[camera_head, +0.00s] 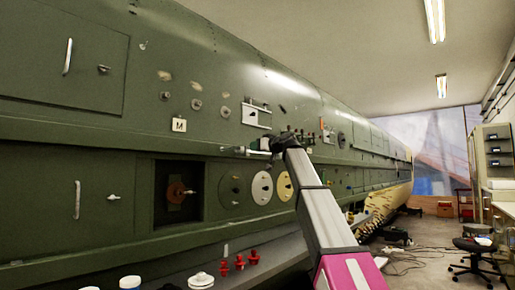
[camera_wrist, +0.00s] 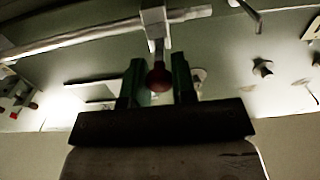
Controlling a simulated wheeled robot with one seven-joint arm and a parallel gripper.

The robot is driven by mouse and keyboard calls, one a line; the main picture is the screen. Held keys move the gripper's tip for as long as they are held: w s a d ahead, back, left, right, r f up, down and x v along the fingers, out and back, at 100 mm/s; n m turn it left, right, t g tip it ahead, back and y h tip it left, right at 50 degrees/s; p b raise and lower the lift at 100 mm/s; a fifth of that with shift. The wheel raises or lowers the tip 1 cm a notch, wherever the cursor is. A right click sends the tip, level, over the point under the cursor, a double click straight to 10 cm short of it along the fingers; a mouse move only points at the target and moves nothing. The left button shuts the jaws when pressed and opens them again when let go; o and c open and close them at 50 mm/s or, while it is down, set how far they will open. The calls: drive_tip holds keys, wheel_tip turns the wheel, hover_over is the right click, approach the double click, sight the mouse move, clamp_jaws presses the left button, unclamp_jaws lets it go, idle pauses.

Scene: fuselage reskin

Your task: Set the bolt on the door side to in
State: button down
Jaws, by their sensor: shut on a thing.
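The bolt is a pale rod (camera_wrist: 90,37) running across the top of the wrist view, with a light bracket (camera_wrist: 153,17) around it. A short grey stem hangs from it and ends in a dark red knob (camera_wrist: 159,79). My gripper (camera_wrist: 157,76) has its green fingers on either side of the knob and is shut on it. In the head view my gripper (camera_head: 262,146) is at the green fuselage side, and the bolt's pale end (camera_head: 233,150) shows just left of it. The rest of the bolt there is hidden by my gripper and arm.
The green fuselage wall (camera_head: 150,140) carries two handled panels at left, an M plate (camera_head: 179,125), a recessed box (camera_head: 178,193) and round discs (camera_head: 262,187). Red knobs (camera_head: 239,262) and white caps stand on a ledge below.

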drive_tip(key=shift+x, duration=1.15)
drive_tip(key=c, duration=1)
unclamp_jaws()
drive_tip(key=v, duration=1)
drive_tip(key=shift+s+d, duration=0.25)
drive_tip(key=shift+d, duration=0.05)
